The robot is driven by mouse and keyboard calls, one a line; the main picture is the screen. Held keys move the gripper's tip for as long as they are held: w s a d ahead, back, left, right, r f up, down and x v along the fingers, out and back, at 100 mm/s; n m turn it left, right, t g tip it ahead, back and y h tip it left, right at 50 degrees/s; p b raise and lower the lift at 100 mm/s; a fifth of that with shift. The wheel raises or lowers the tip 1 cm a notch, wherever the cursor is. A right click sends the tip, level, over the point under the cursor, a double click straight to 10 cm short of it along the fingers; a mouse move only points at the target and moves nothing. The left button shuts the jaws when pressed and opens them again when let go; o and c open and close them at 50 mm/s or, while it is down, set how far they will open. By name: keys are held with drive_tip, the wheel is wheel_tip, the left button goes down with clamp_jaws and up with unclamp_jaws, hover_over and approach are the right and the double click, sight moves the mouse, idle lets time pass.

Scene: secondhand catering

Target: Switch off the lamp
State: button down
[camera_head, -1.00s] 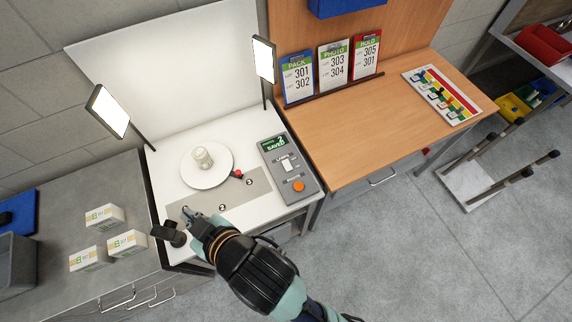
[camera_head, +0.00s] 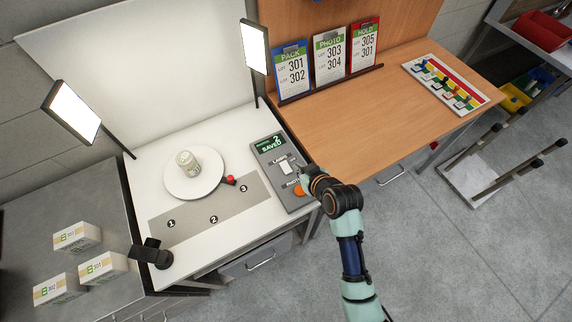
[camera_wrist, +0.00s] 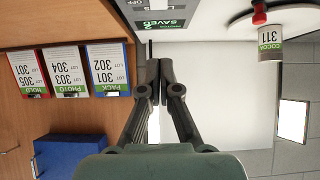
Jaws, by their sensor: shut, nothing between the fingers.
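Two lamp panels glow bright white, a left one (camera_head: 72,112) and a right one (camera_head: 254,47), on dark posts at the white photo table. The grey control box (camera_head: 270,158) has a green display reading "2 SAVED", a white rocker switch (camera_head: 286,168) and an orange button (camera_head: 298,190). My gripper (camera_head: 301,179) is at the box's right edge, close to the switch and button; I cannot tell whether it touches. In the wrist view my gripper (camera_wrist: 152,80) is shut and empty, with part of the control box (camera_wrist: 158,14) beyond its tips.
A labelled can (camera_head: 187,163) stands on the round white turntable (camera_head: 210,190), which has a red knob (camera_head: 230,180). A black stand (camera_head: 152,252) is at the front. Card holders (camera_head: 330,58) stand on the wooden desk (camera_head: 390,110). White boxes (camera_head: 102,268) sit at left.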

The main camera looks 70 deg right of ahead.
drive_tip(key=b, duration=0.1)
hover_over(286, 168)
drive_tip(key=f, duration=0.6)
drive_tip(key=shift+s+a+f, duration=0.15)
drive_tip(key=shift+s+a, duration=0.05)
wheel_tip(286, 168, down, 3)
drive_tip(key=shift+r+b, duration=0.15)
drive_tip(key=shift+b, duration=0.15)
drive_tip(key=shift+w+d+f, duration=0.15)
drive_tip(key=shift+f, duration=0.4)
